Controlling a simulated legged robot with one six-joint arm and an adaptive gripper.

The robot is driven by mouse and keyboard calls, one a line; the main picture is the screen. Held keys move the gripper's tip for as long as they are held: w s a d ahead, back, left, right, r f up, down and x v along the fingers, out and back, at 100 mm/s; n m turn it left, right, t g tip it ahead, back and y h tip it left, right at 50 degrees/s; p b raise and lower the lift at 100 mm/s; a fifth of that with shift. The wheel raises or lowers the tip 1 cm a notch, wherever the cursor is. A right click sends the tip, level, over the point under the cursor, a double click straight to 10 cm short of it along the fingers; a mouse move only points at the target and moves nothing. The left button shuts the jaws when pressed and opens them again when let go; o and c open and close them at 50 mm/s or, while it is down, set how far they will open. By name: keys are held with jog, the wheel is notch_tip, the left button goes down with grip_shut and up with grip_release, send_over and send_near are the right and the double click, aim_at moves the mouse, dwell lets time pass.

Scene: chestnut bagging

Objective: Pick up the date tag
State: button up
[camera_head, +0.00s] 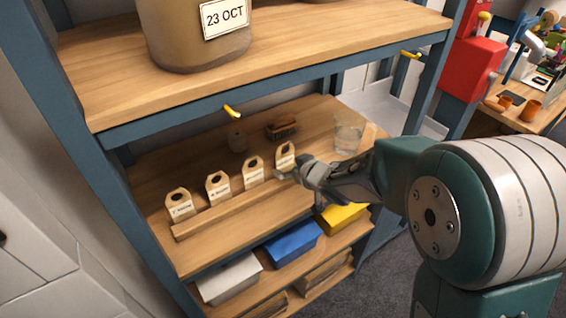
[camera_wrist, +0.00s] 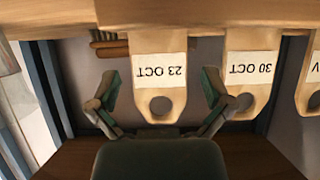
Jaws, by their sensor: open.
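Several wooden date tags stand in a row in a slotted wooden rail (camera_head: 235,208) on the middle shelf. In the wrist view, which shows them upside down, one tag (camera_wrist: 160,72) reads 23 OCT and its neighbour (camera_wrist: 250,70) reads 30 OCT. Each has a round hole. The 23 OCT tag appears to be the rightmost (camera_head: 285,157) in the head view. My gripper (camera_head: 287,174) is open in front of that tag. In the wrist view its fingers (camera_wrist: 161,85) are on either side of the 23 OCT tag, the right one overlapping the 30 OCT tag's edge. I cannot tell the exact depth gap.
A large brown container (camera_head: 195,40) labelled 23 OCT stands on the upper shelf. White, blue (camera_head: 292,244) and yellow bins sit below. Blue posts frame the shelves.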

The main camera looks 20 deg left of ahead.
aim_at(285, 164)
jog(key=shift+x, duration=1.7)
jog(key=c, duration=0.7)
jog(key=shift+r, duration=0.15)
